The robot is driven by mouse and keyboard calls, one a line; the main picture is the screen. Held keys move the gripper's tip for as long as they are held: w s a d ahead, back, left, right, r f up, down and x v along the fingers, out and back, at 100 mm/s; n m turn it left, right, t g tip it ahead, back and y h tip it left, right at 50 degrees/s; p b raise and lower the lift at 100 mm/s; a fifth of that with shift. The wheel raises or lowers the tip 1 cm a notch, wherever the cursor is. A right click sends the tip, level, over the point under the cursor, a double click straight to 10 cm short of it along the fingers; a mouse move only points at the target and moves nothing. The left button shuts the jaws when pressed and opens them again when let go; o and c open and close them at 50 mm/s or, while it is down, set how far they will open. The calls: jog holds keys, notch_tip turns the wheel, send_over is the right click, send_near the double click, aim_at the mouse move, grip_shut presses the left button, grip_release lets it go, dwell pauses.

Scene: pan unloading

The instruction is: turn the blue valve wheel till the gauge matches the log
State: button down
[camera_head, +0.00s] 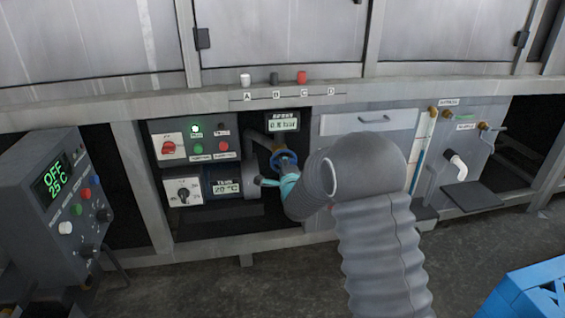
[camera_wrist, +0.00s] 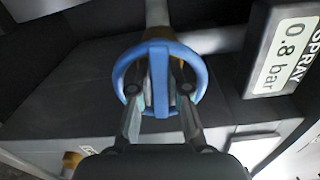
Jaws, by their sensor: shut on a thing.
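The blue valve wheel (camera_wrist: 126,62) sits in the middle of the wrist view, on a pipe. My gripper (camera_wrist: 161,98) is shut on the wheel's central spoke, one finger on each side of it. The gauge (camera_wrist: 287,55) stands at the right of the wrist view and reads 0.8 bar. In the head view the gauge (camera_head: 284,122) is above the wheel, its digits too small to read surely. There the wheel (camera_head: 279,158) is partly hidden by my gripper (camera_head: 271,183) and arm. I see no log in either view.
A control panel (camera_head: 195,160) with a red switch and buttons is left of the wheel, above a display reading 20 °C (camera_head: 226,188). A dark control box (camera_head: 55,195) reads OFF, 25 C. A blue crate (camera_head: 530,290) is at lower right.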

jog(key=shift+r, duration=0.1)
dwell(0.3)
jog(key=c, duration=1.1)
grip_release()
jog(key=v, duration=1.2)
